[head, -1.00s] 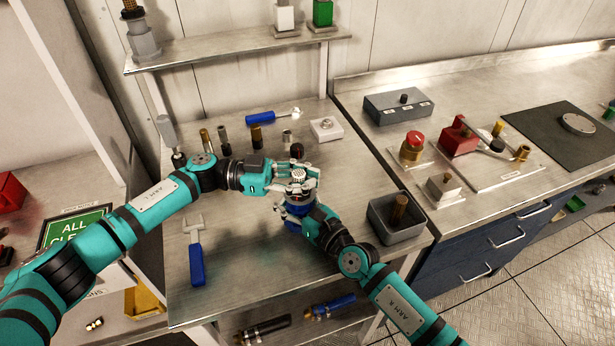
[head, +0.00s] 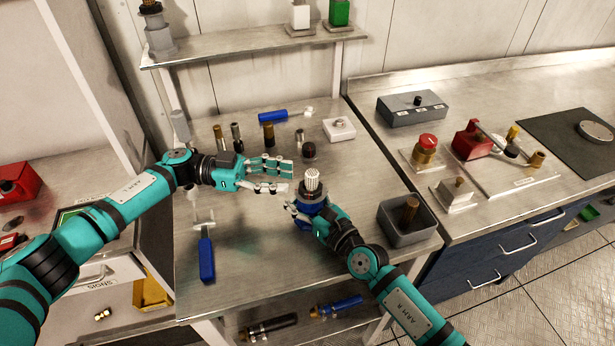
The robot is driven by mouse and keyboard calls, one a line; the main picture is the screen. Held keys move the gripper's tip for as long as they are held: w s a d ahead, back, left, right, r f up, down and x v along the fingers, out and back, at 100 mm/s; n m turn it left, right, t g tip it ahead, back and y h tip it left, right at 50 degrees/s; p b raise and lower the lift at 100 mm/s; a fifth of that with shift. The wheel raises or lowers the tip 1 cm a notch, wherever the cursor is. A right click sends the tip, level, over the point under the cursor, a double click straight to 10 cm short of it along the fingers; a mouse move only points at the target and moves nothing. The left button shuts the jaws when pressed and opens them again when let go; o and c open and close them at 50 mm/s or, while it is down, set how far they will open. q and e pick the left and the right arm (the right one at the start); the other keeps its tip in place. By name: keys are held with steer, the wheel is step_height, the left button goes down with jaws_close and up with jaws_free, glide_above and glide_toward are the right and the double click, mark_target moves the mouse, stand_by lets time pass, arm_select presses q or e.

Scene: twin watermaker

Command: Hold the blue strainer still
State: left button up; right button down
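The blue strainer (head: 305,220) stands on the metal bench, with a white ribbed element (head: 313,183) upright out of its dark top. My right gripper (head: 304,211) reaches it from the lower right and is closed around its body. One finger shows on the strainer's left side; the other is mostly hidden. My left gripper (head: 288,176) is open and empty, to the upper left of the strainer, its fingertips apart from the white element.
A dark round knob-like piece (head: 309,151) lies behind the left fingers. A grey bin (head: 388,232) stands right of my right arm. A blue-handled tool (head: 206,258) lies at left. Several small cylinders and a white block (head: 339,129) stand at the back.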

steer(key=shift+a, duration=0.1)
arm_select(q)
steer(key=a, duration=0.3)
steer(key=shift+w+a+r, duration=0.2)
steer(key=shift+a+r, duration=0.1)
steer(key=shift+a, duration=0.1)
arm_select(e)
steer(key=shift+c, duration=1.8)
jaws_free()
arm_select(q)
steer(key=shift+d, duration=0.1)
